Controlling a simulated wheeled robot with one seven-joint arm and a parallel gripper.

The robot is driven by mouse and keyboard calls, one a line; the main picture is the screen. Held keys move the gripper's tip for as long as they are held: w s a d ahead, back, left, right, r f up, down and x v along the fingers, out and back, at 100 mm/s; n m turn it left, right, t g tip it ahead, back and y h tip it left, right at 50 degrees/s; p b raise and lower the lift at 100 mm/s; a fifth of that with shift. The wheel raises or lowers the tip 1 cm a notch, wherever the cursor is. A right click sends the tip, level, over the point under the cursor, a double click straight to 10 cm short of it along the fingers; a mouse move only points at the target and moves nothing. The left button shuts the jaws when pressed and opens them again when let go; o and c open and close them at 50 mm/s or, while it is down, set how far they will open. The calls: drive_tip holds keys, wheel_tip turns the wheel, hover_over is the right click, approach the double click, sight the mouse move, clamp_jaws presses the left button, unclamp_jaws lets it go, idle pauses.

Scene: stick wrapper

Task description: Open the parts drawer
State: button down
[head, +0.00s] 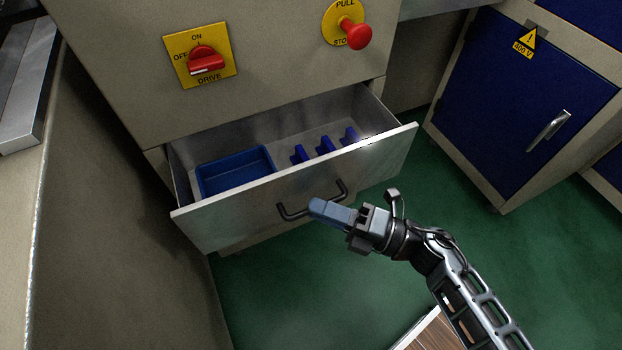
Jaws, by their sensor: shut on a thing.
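The parts drawer (240,207) is pulled out of the beige machine cabinet, with its inside showing from above. Its front is grey metal and carries a black bar handle (292,215). My gripper (317,207) is at the right part of this handle and is shut on it. The fingers hide a piece of the bar. Inside the drawer, a blue tray (236,172) lies at the left and blue dividers (324,146) stand at the right.
A red rotary DRIVE switch (206,63) and a red stop knob (357,36) sit on the cabinet above the drawer. A blue cabinet door (520,100) with a metal handle is at the right. Green floor (290,300) is free below the drawer. A wooden surface (435,333) shows at the bottom.

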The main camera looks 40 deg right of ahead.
drive_tip(key=shift+s+a, duration=0.15)
drive_tip(key=shift+s, duration=0.7)
drive_tip(key=shift+s+a, duration=0.15)
drive_tip(key=shift+s, duration=0.65)
drive_tip(key=c, duration=1.2)
unclamp_jaws()
drive_tip(key=shift+o, duration=0.2)
drive_tip(key=p+v, duration=0.1)
drive_tip(key=v, duration=0.6)
drive_tip(key=shift+s+d, duration=0.2)
drive_tip(key=shift+s, duration=0.15)
drive_tip(key=shift+f, duration=0.1)
